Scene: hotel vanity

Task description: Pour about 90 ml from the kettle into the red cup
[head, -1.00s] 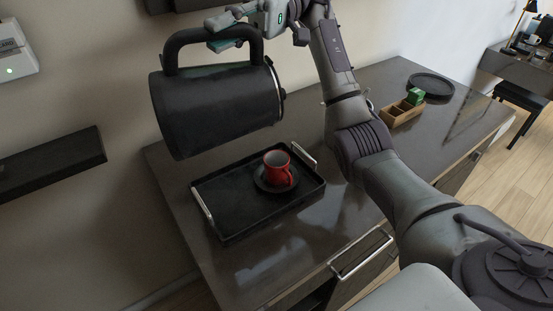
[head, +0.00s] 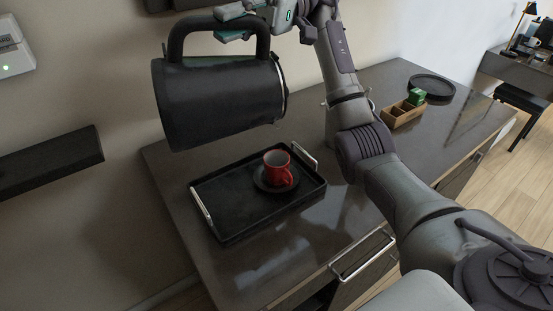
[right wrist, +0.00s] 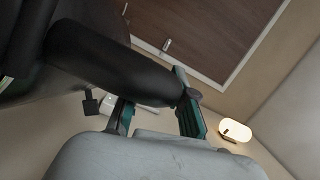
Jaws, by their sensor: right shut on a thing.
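The black kettle (head: 218,100) hangs in the air above the left part of the tray, close to upright. My right gripper (head: 236,24) is shut on the kettle's top handle; the right wrist view shows the black handle (right wrist: 115,65) between the fingers (right wrist: 155,112). The red cup (head: 278,168) stands upright on a dark saucer (head: 262,187) on the black tray (head: 222,209). The kettle is up and to the left of the cup in the head view, apart from it. The cup's inside is too small to read. My left gripper is not in view.
The tray, with metal handles, lies on a dark glossy counter (head: 305,240). A wooden box (head: 401,117) with a green packet (head: 416,97) and a round black tray (head: 432,86) stand at the far right. A dark wall shelf (head: 45,163) juts out at left.

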